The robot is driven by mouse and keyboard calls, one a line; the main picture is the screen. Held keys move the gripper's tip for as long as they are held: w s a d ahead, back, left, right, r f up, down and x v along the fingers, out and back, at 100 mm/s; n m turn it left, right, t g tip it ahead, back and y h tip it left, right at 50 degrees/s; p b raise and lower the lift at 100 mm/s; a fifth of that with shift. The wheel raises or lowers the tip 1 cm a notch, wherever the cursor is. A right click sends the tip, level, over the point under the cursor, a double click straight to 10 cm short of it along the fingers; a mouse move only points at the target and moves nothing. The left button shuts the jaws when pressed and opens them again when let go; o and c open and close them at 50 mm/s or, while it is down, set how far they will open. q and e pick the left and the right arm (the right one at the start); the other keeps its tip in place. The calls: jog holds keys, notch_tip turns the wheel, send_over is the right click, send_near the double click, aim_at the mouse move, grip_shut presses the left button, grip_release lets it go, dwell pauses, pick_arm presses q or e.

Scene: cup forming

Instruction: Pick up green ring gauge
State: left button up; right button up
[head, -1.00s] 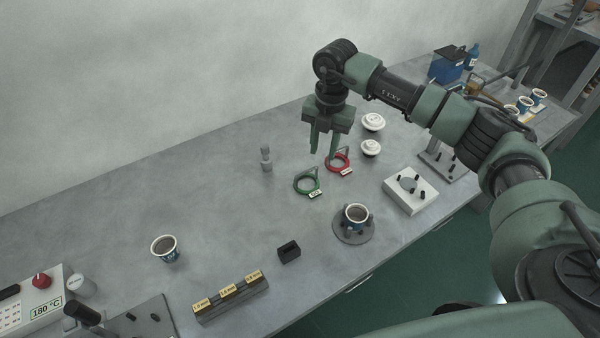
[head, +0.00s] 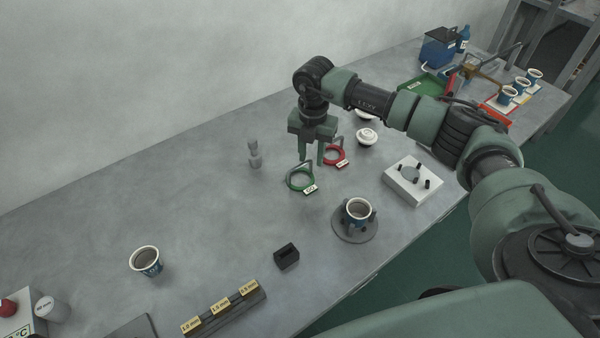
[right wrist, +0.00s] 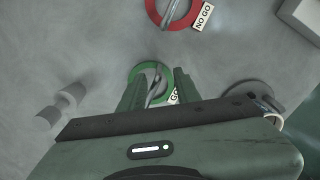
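The green ring gauge (head: 290,183) lies on the grey bench with a "GO" tag at its front and a grey handle across it. In the right wrist view the green ring (right wrist: 137,77) shows between and beyond the fingers, partly hidden by them. My right gripper (head: 312,162) is open and points down above the green gauge's back edge; it also shows in the right wrist view (right wrist: 158,80). Nothing is between its fingers that I can see held. The red ring gauge (head: 327,157) with a "NO GO" tag (right wrist: 203,17) lies just behind and right. My left gripper is out of view.
A cup (head: 358,210) stands in a round stand at front right, and another cup (head: 146,261) at left. A white block (head: 413,182) is at right. The bench left of the gauge is mostly clear.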

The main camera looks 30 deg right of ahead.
aim_at(311, 159)
notch_tip(311, 159, down, 3)
jog(key=shift+w+f, duration=0.1)
jog(key=shift+f, duration=0.05)
grip_shut()
dwell(0.4)
